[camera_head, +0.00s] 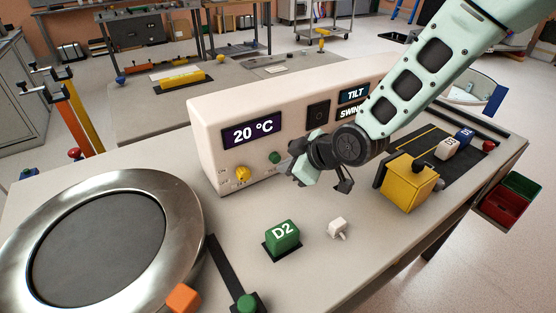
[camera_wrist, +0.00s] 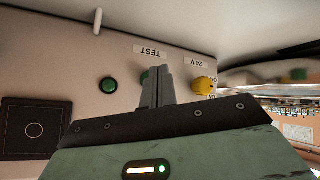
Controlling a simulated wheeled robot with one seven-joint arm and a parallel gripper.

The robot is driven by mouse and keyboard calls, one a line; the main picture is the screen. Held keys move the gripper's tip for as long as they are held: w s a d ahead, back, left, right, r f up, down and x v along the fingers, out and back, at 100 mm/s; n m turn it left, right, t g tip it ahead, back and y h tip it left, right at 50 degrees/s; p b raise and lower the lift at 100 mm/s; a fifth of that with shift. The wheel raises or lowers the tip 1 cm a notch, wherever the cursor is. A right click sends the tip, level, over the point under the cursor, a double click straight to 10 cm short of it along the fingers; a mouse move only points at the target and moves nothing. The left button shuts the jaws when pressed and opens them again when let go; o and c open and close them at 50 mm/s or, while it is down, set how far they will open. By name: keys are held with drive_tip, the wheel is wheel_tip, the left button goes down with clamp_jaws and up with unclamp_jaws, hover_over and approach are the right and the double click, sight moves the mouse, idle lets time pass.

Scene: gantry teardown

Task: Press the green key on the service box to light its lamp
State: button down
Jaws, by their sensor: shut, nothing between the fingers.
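The service box (camera_head: 222,119) is a cream panel with a "20 °C" display. A round green piece (camera_head: 274,157) shows on its front, just left of my gripper (camera_head: 311,172) in the head view. In the wrist view, my gripper (camera_wrist: 157,70) is shut and empty, its fingers pointing at the panel. They partly cover a green key (camera_wrist: 144,76) by the "TEST" label. A second, dark green round piece (camera_wrist: 109,85), perhaps the lamp, shows unlit to the left. I cannot tell whether the fingertips touch the key.
A yellow knob (camera_wrist: 204,86) with the "24 V" label is close to the fingers. A green D2 block (camera_head: 282,235) and a small white piece (camera_head: 337,228) sit on the bench in front. A yellow box (camera_head: 409,182) stands to the right, a large round metal ring (camera_head: 178,220) at left.

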drive_tip(key=shift+w+a, duration=0.35)
drive_tip(key=shift+w, duration=0.2)
idle(0.8)
drive_tip(key=shift+s+d, duration=0.1)
drive_tip(key=shift+s, duration=0.05)
drive_tip(key=shift+s+d, duration=0.45)
drive_tip(key=shift+s, duration=0.2)
drive_tip(key=shift+s+d+b, duration=0.2)
drive_tip(key=shift+s+d, duration=0.35)
drive_tip(key=shift+s, duration=0.3)
drive_tip(key=shift+s+d+b, duration=0.15)
drive_tip(key=shift+s+d, duration=0.4)
drive_tip(key=shift+s, duration=0.25)
drive_tip(key=shift+s+d+b, duration=0.2)
drive_tip(key=shift+s+d, duration=0.35)
drive_tip(key=shift+s, duration=0.3)
drive_tip(key=s+d+r+m+g+h+p, duration=0.2)
drive_tip(key=s+d+r, duration=0.1)
drive_tip(key=s, duration=0.4)
drive_tip(key=s+d+r+m+g+h+p, duration=0.2)
drive_tip(key=s+d+r, duration=0.1)
drive_tip(key=s+r, duration=0.3)
drive_tip(key=s+d+r+m+g+h+p, duration=0.1)
drive_tip(key=s+d+r, duration=0.3)
drive_tip(key=s, duration=0.4)
drive_tip(key=shift+s+r+m+g+h+p, duration=0.4)
drive_tip(key=shift+r+m+h, duration=0.05)
drive_tip(key=shift+m+h, duration=0.45)
